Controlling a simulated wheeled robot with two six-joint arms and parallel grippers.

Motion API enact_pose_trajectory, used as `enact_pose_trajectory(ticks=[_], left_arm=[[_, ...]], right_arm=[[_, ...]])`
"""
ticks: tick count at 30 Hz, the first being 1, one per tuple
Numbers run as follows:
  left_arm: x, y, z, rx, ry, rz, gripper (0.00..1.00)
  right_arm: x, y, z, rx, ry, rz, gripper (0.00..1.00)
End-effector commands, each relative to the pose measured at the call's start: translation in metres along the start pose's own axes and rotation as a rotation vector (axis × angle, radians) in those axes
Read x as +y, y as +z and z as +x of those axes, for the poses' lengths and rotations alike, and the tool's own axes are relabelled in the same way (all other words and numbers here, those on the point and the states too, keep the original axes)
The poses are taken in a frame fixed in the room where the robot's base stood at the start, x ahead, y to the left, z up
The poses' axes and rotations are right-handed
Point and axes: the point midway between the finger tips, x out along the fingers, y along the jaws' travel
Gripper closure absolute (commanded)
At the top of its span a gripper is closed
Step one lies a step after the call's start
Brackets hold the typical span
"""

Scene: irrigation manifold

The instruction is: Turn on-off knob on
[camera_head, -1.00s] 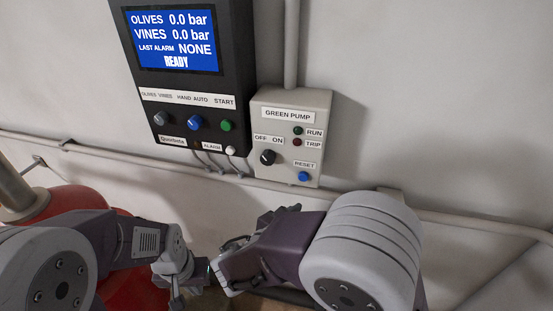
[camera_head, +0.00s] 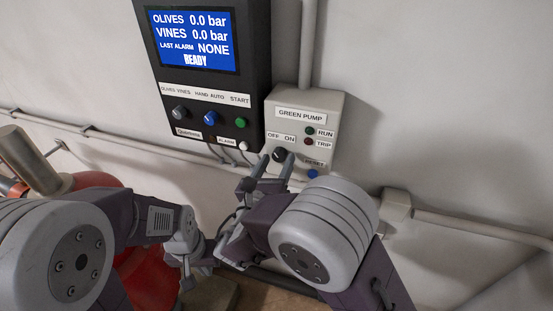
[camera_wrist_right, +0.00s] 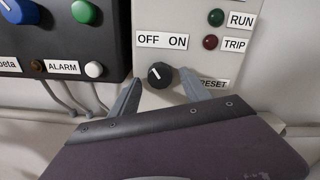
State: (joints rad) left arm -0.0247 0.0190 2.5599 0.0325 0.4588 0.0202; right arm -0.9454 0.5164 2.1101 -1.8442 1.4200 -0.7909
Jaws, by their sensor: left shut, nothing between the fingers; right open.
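The on-off knob (camera_head: 279,154) is a round black knob on the grey GREEN PUMP box (camera_head: 330,104), under the OFF and ON labels. In the right wrist view the knob (camera_wrist_right: 160,75) shows a white mark tilted up and left, towards OFF. My right gripper (camera_head: 276,165) is open in front of the box's lower part. Its fingertips show either side of the knob in the right wrist view (camera_wrist_right: 159,88); I cannot tell whether they touch it. My left gripper (camera_head: 187,272) is shut and empty, low and left of the right one.
A black control panel (camera_head: 262,60) with a blue screen, knobs and a green button adjoins the box on the left. A blue RESET button (camera_head: 312,173) sits right of the knob. A pipe (camera_head: 480,226) runs along the wall. A red tank (camera_head: 150,280) stands lower left.

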Motion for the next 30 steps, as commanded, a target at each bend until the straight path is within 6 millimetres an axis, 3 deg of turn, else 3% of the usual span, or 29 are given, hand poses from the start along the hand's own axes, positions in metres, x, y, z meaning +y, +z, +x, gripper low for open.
enact_pose_trajectory(ticks=[6, 8, 12, 13, 23, 30], left_arm=[[0.0, 0.0, 0.0, 0.0, 0.0, 0.0, 1.0], [0.0, 0.0, 0.0, 0.0, 0.0, 0.0, 1.0], [0.0, 0.0, 0.0, 0.0, 0.0, 0.0, 1.0], [0.0, 0.0, 0.0, 0.0, 0.0, 0.0, 1.0], [0.0, 0.001, 0.011, 0.0, 0.0, 0.0, 1.0], [-0.001, 0.004, 0.04, 0.0, 0.0, 0.0, 1.0]], right_arm=[[0.0, -0.001, 0.001, 0.0, 0.0, 0.0, 0.45], [0.0, -0.001, 0.001, 0.0, 0.0, 0.0, 0.59], [0.0, -0.001, 0.001, 0.001, 0.0, 0.0, 0.98], [0.0, -0.001, 0.001, 0.001, 0.0, 0.0, 1.0], [0.001, -0.004, 0.001, 0.001, 0.0, 0.051, 1.0], [0.003, -0.007, 0.001, -0.001, 0.0, 0.215, 1.0]])
